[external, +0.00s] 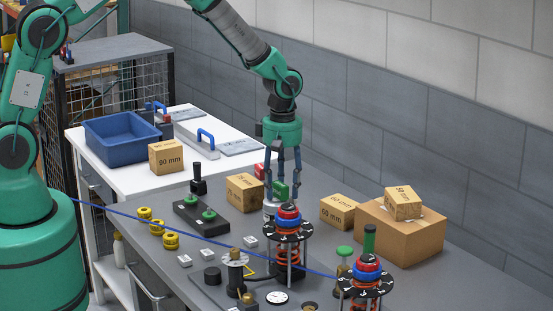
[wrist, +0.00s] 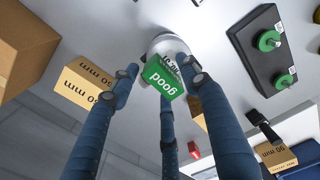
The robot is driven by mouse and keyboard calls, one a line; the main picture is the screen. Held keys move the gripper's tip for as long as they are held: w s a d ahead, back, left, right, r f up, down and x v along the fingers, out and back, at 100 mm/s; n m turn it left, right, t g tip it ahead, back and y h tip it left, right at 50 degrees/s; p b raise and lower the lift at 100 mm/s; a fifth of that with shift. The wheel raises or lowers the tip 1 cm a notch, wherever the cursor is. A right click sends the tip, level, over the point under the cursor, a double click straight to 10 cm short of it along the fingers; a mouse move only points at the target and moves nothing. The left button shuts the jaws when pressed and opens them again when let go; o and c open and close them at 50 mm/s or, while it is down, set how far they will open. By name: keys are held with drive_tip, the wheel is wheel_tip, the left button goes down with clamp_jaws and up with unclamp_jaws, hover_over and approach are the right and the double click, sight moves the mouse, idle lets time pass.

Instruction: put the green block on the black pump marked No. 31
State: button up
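The green block (external: 281,190), with white lettering "good", is between the fingertips of my gripper (external: 283,184). In the wrist view the block (wrist: 163,78) sits among the three blue fingers of my gripper (wrist: 161,82), which close in around it. A silver-white cylinder (external: 271,208) stands just below the block; it also shows behind the block in the wrist view (wrist: 165,44). I cannot tell whether block and cylinder touch. I can read no "31" anywhere, so I cannot tell which thing is the black pump.
A black base with two green knobs (external: 189,219) is to the left. A red-blue-black spring stack (external: 289,230) stands close in front of my gripper. Boxes (external: 244,191) (external: 337,212) flank it, with a larger carton (external: 405,240) at right. A blue cable crosses the front.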

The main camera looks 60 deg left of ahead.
sight(282, 183)
drive_tip(key=shift+r, duration=0.1)
wheel_tip(282, 183, up, 12)
idle(0.8)
idle(0.3)
drive_tip(key=shift+r, duration=0.15)
